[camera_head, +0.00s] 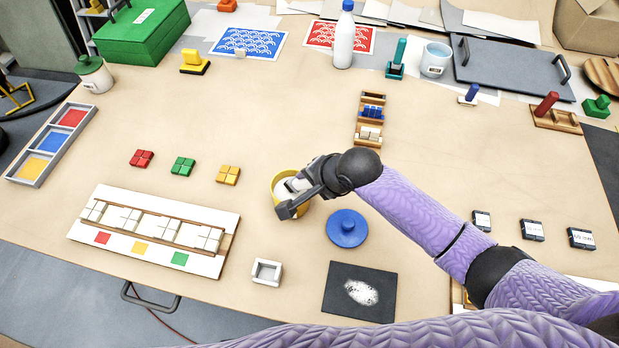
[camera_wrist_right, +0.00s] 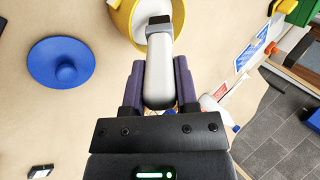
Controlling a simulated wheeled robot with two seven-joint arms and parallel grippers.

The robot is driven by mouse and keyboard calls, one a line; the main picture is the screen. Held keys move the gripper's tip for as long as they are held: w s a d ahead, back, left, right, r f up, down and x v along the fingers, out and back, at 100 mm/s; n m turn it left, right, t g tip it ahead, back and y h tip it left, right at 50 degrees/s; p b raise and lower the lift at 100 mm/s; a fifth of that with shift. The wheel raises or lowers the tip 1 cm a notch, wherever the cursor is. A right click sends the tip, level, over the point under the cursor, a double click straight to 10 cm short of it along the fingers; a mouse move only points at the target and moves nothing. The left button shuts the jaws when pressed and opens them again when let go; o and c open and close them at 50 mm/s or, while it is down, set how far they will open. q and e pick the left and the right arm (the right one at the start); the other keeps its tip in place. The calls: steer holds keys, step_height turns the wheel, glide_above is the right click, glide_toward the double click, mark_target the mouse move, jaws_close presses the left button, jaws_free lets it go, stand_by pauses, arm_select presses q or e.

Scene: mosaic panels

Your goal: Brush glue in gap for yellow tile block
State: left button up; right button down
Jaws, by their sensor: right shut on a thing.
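My right gripper (camera_head: 298,190) is shut on a brush with a pale handle (camera_wrist_right: 158,72). The brush's dark tip end reaches into the opening of a yellow pot (camera_wrist_right: 122,14), which also shows under the gripper in the head view (camera_head: 304,211). Whether bristles touch glue is hidden. The yellow tile block (camera_head: 228,175) lies on the table, right of the green block (camera_head: 183,166) and red block (camera_head: 142,158). The white mosaic panel (camera_head: 88,248) lies front left, with pale tiles and gaps above red, yellow (camera_head: 139,248) and green squares. My left gripper is not in view.
A blue lid (camera_head: 347,229) lies right of the pot. A small white square tray (camera_head: 266,272) and a dark mat (camera_head: 342,306) with a white patch lie in front. A wooden rack (camera_head: 369,119) stands behind. The table between pot and panel is clear.

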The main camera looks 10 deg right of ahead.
steer(key=shift+f, duration=0.55)
stand_by(0.4)
steer(key=shift+s+f, duration=0.1)
stand_by(1.4)
step_height(320, 180, up, 7)
steer(key=p, duration=0.9)
steer(key=shift+r, duration=0.2)
steer(key=shift+f, duration=0.1)
